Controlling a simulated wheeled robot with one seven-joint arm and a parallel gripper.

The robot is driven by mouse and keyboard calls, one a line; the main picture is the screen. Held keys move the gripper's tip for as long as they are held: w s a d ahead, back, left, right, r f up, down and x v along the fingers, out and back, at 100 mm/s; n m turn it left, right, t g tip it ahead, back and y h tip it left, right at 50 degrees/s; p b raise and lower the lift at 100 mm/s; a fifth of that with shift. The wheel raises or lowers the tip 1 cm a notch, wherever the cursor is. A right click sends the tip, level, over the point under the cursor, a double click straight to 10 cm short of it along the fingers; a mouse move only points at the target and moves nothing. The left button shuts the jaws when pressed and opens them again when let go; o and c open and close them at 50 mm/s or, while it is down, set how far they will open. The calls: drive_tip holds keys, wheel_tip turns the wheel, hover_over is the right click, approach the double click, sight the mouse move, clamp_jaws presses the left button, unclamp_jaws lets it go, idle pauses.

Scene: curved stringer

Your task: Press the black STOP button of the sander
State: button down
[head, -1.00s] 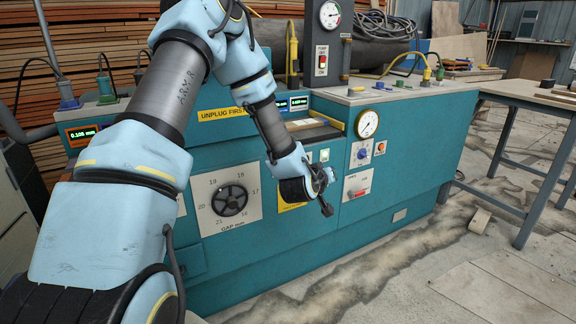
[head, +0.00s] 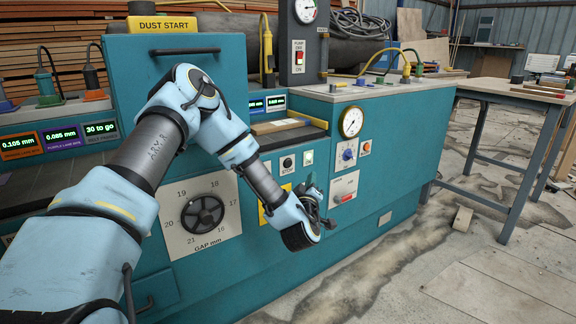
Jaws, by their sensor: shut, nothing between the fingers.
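The teal sander (head: 270,215) fills the middle of the head view. Its black STOP button (head: 287,164) sits on a small light plate on the front panel, left of a pale green-lit ON button (head: 308,157). The STOP button is in plain sight, above my arm's end. My gripper (head: 329,224) is shut and empty, in front of the panel, below and to the right of the STOP button and apart from it. My wrist hides part of a yellow label under the buttons.
A GAP dial (head: 203,215) is left of my wrist. A round gauge (head: 351,122), a blue knob (head: 348,155) and a red-handled switch (head: 345,197) are to the right. A workbench (head: 500,95) stands at the right.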

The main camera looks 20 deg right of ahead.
approach(292, 162)
drive_tip(key=shift+w+d+r, duration=0.15)
drive_tip(key=shift+w+d, duration=0.75)
drive_tip(key=shift+d, duration=0.15)
drive_tip(key=shift+w+d+r, duration=0.1)
drive_tip(key=shift+w+d, duration=0.8)
drive_tip(key=shift+d, duration=0.15)
idle(0.5)
drive_tip(key=shift+w+a+b, duration=0.1)
drive_tip(key=shift+w+b, duration=0.25)
drive_tip(key=shift+w, duration=0.05)
drive_tip(key=shift+w+a, duration=0.1)
drive_tip(key=shift+w, duration=0.35)
idle(0.7)
drive_tip(key=shift+s, duration=0.85)
drive_tip(key=shift+d, duration=0.2)
drive_tip(key=s, duration=0.2)
drive_tip(key=s+d, duration=0.1)
drive_tip(key=s, duration=0.2)
